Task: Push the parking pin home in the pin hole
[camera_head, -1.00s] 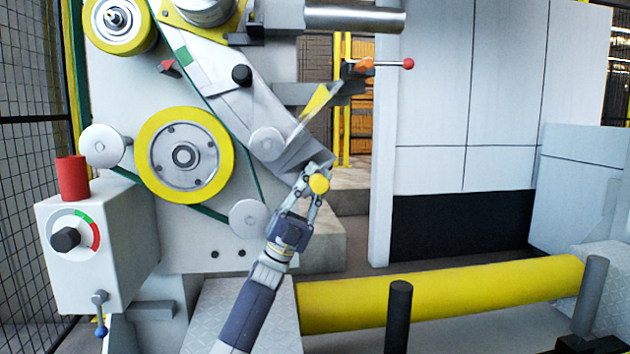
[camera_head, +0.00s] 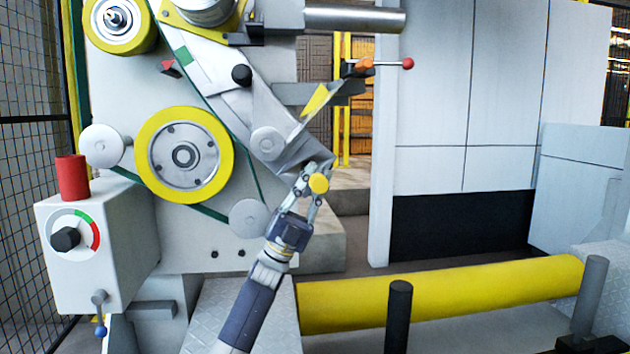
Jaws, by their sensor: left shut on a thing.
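The parking pin shows as a yellow round knob (camera_head: 319,184) at the lower end of the grey slanted arm of the machine. My left gripper (camera_head: 309,190) comes up from below and is shut on the pin, its fingers around the knob. The pin's shaft and the pin hole are hidden, so I cannot tell how deep the pin sits. The lower end of the slanted arm (camera_head: 290,163) is right above and behind the fingers. My right gripper is not in view.
A large yellow-rimmed wheel (camera_head: 185,110) and grey rollers (camera_head: 248,217) are left of the gripper. A control box (camera_head: 97,255) stands at the lower left. A red-tipped lever (camera_head: 408,63) sticks out above.

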